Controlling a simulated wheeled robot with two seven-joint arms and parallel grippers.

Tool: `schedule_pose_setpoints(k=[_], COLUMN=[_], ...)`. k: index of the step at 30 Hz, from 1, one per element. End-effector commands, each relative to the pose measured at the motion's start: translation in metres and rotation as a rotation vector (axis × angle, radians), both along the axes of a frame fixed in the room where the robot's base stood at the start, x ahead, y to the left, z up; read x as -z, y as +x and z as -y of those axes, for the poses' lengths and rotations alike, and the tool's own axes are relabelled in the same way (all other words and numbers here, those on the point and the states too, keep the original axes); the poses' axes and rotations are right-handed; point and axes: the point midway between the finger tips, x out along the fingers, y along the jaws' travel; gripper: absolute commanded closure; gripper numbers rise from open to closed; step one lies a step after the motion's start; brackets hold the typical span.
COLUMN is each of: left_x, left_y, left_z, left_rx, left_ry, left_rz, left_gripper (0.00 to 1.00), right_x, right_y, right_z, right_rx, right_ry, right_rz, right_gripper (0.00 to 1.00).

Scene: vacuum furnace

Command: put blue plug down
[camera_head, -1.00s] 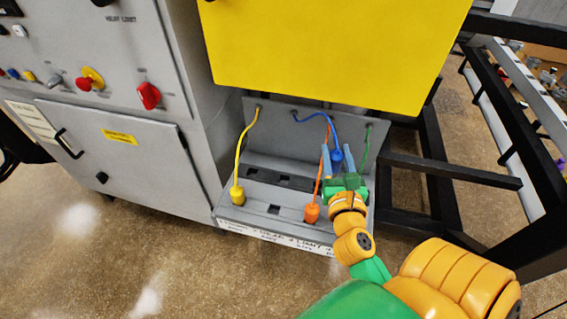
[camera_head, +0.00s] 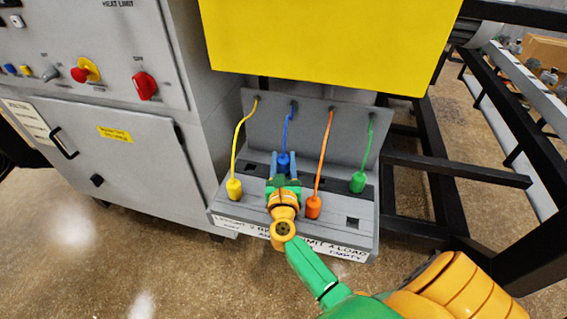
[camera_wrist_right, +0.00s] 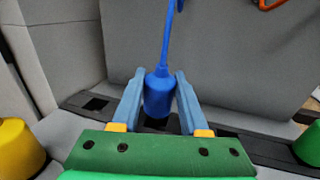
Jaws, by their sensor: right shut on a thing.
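The blue plug (camera_head: 283,160) hangs on its blue cable between the fingers of my right gripper (camera_head: 282,168). In the right wrist view the blue fingers (camera_wrist_right: 160,98) sit on both sides of the blue plug (camera_wrist_right: 159,95), and it is upright. A dark square socket hole (camera_wrist_right: 155,124) shows just behind and below the plug. I cannot tell whether the plug touches the panel. My right gripper is shut on the plug. My left gripper is not in view.
A yellow plug (camera_head: 234,189) stands to the left, an orange plug (camera_head: 313,207) and a green plug (camera_head: 358,182) to the right, on the grey socket panel (camera_head: 240,212). An empty socket (camera_head: 352,222) shows front right. A yellow panel (camera_head: 325,45) overhangs above.

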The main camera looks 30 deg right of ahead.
Motion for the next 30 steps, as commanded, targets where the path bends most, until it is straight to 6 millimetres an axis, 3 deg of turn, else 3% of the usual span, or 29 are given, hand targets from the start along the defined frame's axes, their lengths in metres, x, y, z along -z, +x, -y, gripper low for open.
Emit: schedule_pose_setpoints(k=[2, 3, 6, 17, 30], left_x=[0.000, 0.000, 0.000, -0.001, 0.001], left_y=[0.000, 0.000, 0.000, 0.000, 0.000], left_z=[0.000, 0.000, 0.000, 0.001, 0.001], left_rx=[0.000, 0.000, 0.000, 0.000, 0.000], left_ry=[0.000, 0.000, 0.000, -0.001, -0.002], left_rz=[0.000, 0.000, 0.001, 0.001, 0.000], left_gripper=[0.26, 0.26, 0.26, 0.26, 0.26], right_x=[0.001, 0.001, 0.000, 0.000, 0.002], right_y=[-0.001, 0.000, 0.000, -0.005, -0.082], right_z=[0.000, 0.000, 0.000, -0.004, -0.056], right_rx=[0.000, 0.000, 0.000, -0.001, 0.000], right_ry=[0.001, 0.000, 0.000, 0.000, 0.001], right_rz=[-0.003, -0.002, -0.001, -0.001, -0.002], right_gripper=[1.00, 0.48, 0.26, 0.26, 0.26])
